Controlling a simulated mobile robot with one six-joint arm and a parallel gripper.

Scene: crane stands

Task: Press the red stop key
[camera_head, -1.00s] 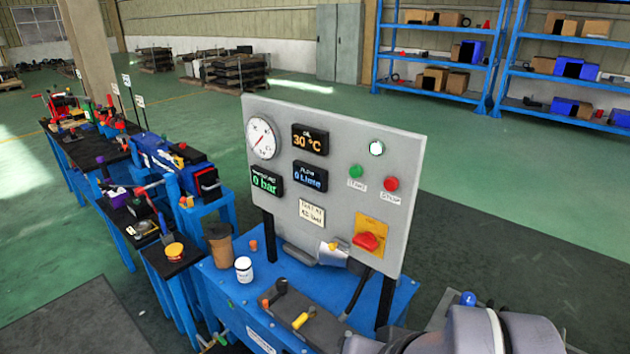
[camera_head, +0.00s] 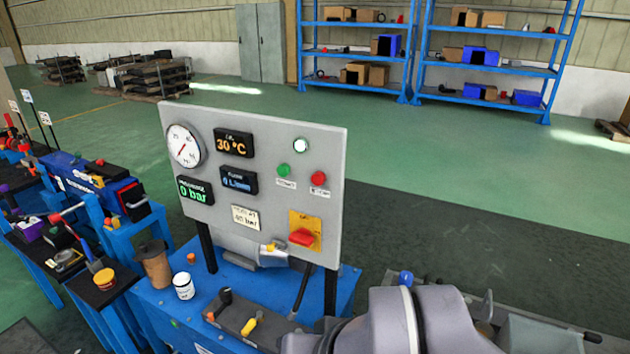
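The red stop key (camera_head: 318,178) is a small round button at the upper right of the grey control panel (camera_head: 262,180), with a small label under it. A green start key (camera_head: 284,170) sits to its left, and a white lamp (camera_head: 301,145) shows above them. A red rotary switch (camera_head: 302,237) on a yellow plate is lower down on the panel. My grey arm shows at the bottom, to the right of the panel's base. My gripper cannot be made out in this view, and nothing of mine touches the panel.
The panel stands on posts on a blue bench (camera_head: 345,285). A brown cup (camera_head: 155,268), a white jar (camera_head: 183,287) and a yellow-handled part (camera_head: 250,326) are on the bench. Other benches stand at left. Blue shelves (camera_head: 436,60) are far behind, with open floor between.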

